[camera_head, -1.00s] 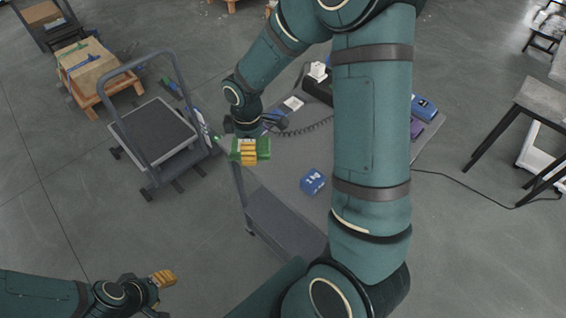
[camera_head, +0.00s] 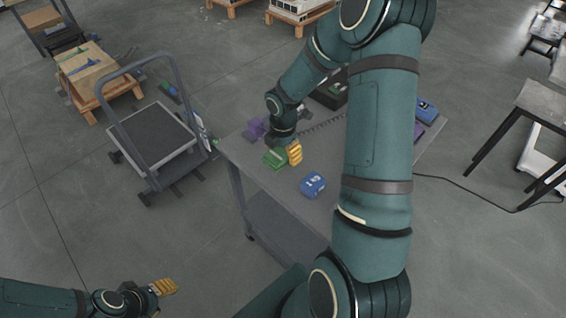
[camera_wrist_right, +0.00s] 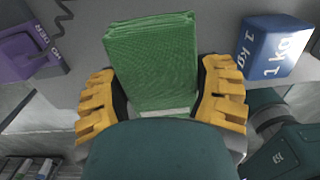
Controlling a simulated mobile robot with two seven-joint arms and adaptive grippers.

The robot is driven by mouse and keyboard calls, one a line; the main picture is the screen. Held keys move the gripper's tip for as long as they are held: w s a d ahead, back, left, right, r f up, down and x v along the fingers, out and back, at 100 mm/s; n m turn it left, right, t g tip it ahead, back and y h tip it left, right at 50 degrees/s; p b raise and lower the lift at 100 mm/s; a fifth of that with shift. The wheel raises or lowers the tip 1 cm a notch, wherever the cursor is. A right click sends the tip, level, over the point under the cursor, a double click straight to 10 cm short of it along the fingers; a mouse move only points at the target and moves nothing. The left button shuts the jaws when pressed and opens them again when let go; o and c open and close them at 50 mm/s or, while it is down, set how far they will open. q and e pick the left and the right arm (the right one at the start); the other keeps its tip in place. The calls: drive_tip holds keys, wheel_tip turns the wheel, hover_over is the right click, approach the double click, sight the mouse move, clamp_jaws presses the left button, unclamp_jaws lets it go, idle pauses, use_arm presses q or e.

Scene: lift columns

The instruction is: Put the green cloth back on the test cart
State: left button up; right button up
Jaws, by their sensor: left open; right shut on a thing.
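The folded green cloth (camera_head: 273,159) is in my right gripper (camera_head: 285,155), over the left part of the grey test cart's top (camera_head: 330,213). In the right wrist view the green cloth (camera_wrist_right: 153,62) stands out between the two yellow fingers of my right gripper (camera_wrist_right: 162,100), which are shut on it. I cannot tell whether the cloth touches the cart top. My left gripper (camera_head: 164,288) is open and empty, low at the left over the floor, away from the cart.
A blue 1 kg weight (camera_head: 313,184) stands on the cart close to the cloth, and it shows in the right wrist view (camera_wrist_right: 272,45). A purple block (camera_head: 256,127) lies behind the cloth. A coiled cable and dark device are further back. A platform trolley (camera_head: 155,130) stands left.

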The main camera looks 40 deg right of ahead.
sight(283, 150)
drive_tip(key=shift+f+b, duration=0.45)
drive_tip(key=shift+f, duration=1.75)
drive_tip(key=o, duration=1.1)
drive_tip(key=shift+f, duration=0.15)
drive_tip(key=shift+r, duration=0.3)
wheel_tip(283, 150, up, 12)
drive_tip(key=p, duration=0.2)
drive_tip(key=shift+f+p, duration=0.1)
drive_tip(key=shift+p, duration=0.25)
